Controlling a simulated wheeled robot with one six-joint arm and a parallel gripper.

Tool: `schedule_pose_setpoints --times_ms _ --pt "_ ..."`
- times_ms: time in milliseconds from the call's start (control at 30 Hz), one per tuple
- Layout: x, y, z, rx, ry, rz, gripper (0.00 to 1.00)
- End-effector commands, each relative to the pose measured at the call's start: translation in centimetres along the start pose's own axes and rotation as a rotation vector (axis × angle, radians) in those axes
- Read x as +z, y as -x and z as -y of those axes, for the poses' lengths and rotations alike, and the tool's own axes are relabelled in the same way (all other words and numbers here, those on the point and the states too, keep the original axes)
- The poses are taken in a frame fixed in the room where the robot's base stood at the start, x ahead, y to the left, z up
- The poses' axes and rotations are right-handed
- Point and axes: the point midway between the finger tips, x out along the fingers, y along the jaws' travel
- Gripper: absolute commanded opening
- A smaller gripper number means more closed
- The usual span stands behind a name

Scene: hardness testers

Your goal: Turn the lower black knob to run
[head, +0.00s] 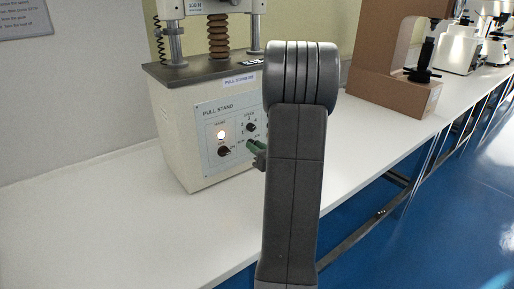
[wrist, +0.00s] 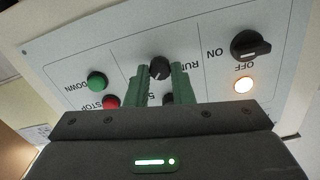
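The pull stand's control panel (head: 232,128) faces me in the head view and appears upside down in the wrist view. The lower black knob (wrist: 160,68) sits beside the RUN label, its pale pointer line visible. My gripper (wrist: 159,70) has its two green fingers apart, one on each side of this knob; I cannot tell whether they touch it. The other black knob (wrist: 167,98) shows partly between the fingers, and it is the upper one (head: 250,127) in the head view. In the head view my gripper (head: 248,144) is at the panel and hides the lower knob.
The ON/OFF switch (wrist: 250,45) and a lit lamp (wrist: 243,85) are on one side of the knobs. A green DOWN button (wrist: 97,81) and red STOP button (wrist: 111,102) are on the other. The white bench (head: 130,190) is clear in front; a brown tester (head: 395,90) stands right.

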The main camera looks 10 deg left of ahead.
Motion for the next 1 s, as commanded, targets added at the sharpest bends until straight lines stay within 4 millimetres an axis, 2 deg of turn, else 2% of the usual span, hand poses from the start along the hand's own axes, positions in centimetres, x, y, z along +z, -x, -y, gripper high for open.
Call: schedule_pose_setpoints --times_ms 267,467,1000 --pt "0.16 0.02 -0.04 0.000 0.033 -0.002 0.00" --pt "0.40 0.03 -0.12 0.001 0.134 -0.003 0.00" --pt "0.55 0.07 -0.14 0.002 0.625 -0.002 0.00"
